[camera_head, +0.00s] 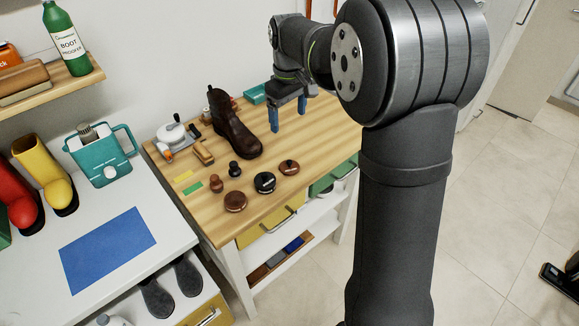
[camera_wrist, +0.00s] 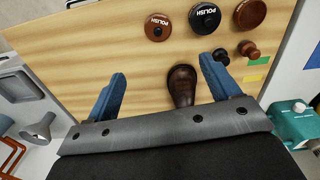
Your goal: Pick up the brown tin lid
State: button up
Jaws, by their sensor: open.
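The brown tin lid (camera_head: 289,167) is round, with a small raised middle, and sits on the wooden bench top at the right end of a row of round items. In the wrist view the brown tin lid (camera_wrist: 158,27) reads POLISH and lies near the top edge, beyond my fingertips. My gripper (camera_head: 289,113) is open and empty above the back of the bench, apart from the lid. In the wrist view my gripper (camera_wrist: 163,72) shows two blue fingers spread wide, with a boot toe seen between them.
A black POLISH tin (camera_head: 265,183) sits beside the lid, then a plain brown round item (camera_head: 235,201). Two small knobbed items, brown (camera_head: 216,184) and black (camera_head: 235,168), stand behind. A tall brown boot (camera_head: 233,125) stands near my gripper. The bench's front right is clear.

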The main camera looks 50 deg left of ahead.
aim_at(290, 161)
jog(key=f, duration=1.7)
jog(key=shift+w+f, duration=0.25)
jog(key=shift+f, duration=0.1)
jog(key=c, duration=1.1)
jog(key=shift+o, duration=0.2)
jog(key=shift+r, duration=0.1)
